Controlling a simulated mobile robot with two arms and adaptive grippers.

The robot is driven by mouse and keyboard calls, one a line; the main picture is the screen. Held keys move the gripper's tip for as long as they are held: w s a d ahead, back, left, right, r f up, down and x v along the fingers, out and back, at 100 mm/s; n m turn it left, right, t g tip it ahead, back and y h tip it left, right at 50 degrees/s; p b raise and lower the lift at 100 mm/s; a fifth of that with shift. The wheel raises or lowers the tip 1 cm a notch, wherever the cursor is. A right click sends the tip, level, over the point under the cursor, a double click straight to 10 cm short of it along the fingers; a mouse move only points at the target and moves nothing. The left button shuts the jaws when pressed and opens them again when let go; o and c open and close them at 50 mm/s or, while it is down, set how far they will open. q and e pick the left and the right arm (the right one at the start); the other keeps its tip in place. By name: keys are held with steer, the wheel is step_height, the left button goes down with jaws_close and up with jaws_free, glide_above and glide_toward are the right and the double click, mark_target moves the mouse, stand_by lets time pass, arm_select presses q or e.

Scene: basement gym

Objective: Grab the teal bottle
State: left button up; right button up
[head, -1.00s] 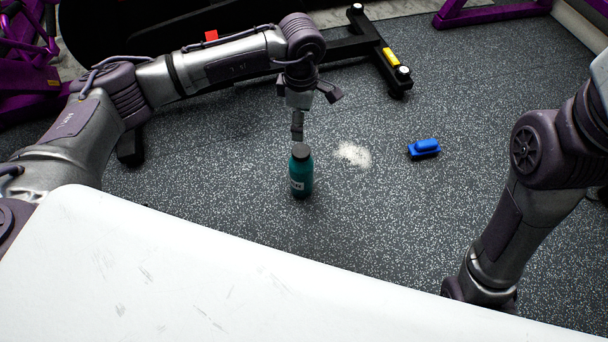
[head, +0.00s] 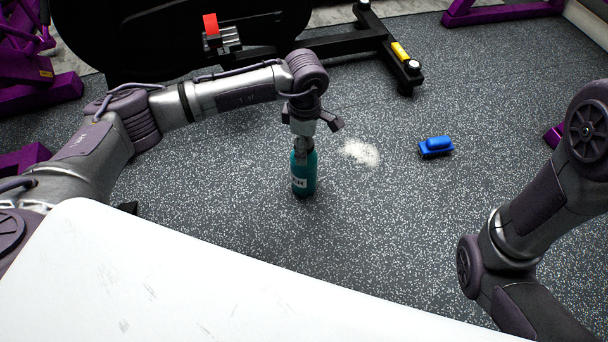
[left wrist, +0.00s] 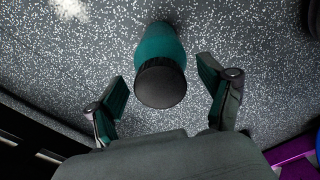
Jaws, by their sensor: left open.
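The teal bottle (head: 304,173) stands upright on the speckled floor, with a white label low on its side.
White powder (head: 360,152) lies on the floor right of the bottle, and a blue brush-like object (head: 436,147) lies farther right. Black gym equipment with a yellow-marked foot (head: 402,54) stands behind. A white surface (head: 200,285) fills the front.

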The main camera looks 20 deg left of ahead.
arm_select(q)
jaws_close()
stand_by(0.5)
